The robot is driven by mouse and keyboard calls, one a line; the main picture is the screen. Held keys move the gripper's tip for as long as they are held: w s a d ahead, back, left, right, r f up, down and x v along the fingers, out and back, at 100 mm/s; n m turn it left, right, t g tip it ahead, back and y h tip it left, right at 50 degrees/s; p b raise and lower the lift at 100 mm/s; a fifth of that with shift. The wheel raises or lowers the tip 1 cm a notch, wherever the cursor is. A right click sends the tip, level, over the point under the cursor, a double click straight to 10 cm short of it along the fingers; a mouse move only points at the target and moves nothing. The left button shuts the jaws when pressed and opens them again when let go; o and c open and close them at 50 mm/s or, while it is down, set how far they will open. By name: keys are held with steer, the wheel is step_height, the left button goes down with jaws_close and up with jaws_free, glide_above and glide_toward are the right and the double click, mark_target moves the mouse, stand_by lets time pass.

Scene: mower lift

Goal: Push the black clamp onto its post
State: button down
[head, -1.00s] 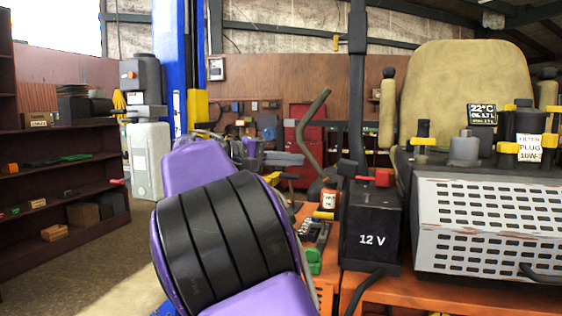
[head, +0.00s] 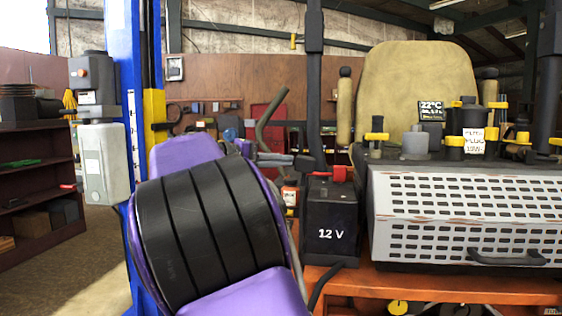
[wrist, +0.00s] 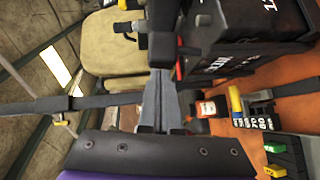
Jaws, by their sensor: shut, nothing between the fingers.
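The black clamp (head: 308,163) sits at the top left of the black 12 V battery (head: 331,215), left of the red clamp (head: 341,174). I cannot tell how far down its post it sits; the post is hidden. My gripper (head: 286,160) is shut and empty, its grey fingertips at the left side of the black clamp, touching or nearly so. In the wrist view my fingers (wrist: 162,76) point at the black clamp (wrist: 163,46), with a bit of red just beyond.
A perforated grey cover (head: 465,215) stands right of the battery on the orange deck (head: 440,288). A tan seat (head: 416,85) and a dark upright bar (head: 315,90) rise behind. A blue lift column (head: 122,40) is at left. My purple arm hides much of the lower left.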

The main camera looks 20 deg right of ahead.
mark_target(308, 157)
steer(key=shift+s+d+r+m+y, duration=0.2)
steer(key=shift+d+r+m+y, duration=0.1)
steer(key=shift+m+y, duration=0.1)
steer(key=d+m+y, duration=0.1)
steer(key=s+d+m+t+y, duration=0.1)
steer(key=y, duration=0.1)
steer(key=s+d+r+m+y, duration=0.1)
steer(key=shift+s+d+y+p, duration=0.25)
steer(key=shift+d+y+p, duration=0.1)
steer(key=shift+y, duration=0.05)
steer(key=s+d+m+t+y, duration=0.1)
steer(key=d+m+y, duration=0.1)
steer(key=y, duration=0.1)
steer(key=shift+s+d+f+t, duration=0.25)
steer(key=shift+s+f+t, duration=0.1)
steer(key=shift+f+t, duration=0.05)
steer(key=shift+s+d+f+m+t+y, duration=0.45)
steer(key=shift+d+f+m+y, duration=0.2)
steer(key=shift+y, duration=0.35)
steer(key=shift+s+d+f, duration=0.1)
steer(key=shift+d+f, duration=0.05)
steer(key=shift+f, duration=0.05)
steer(key=shift+b, duration=0.3)
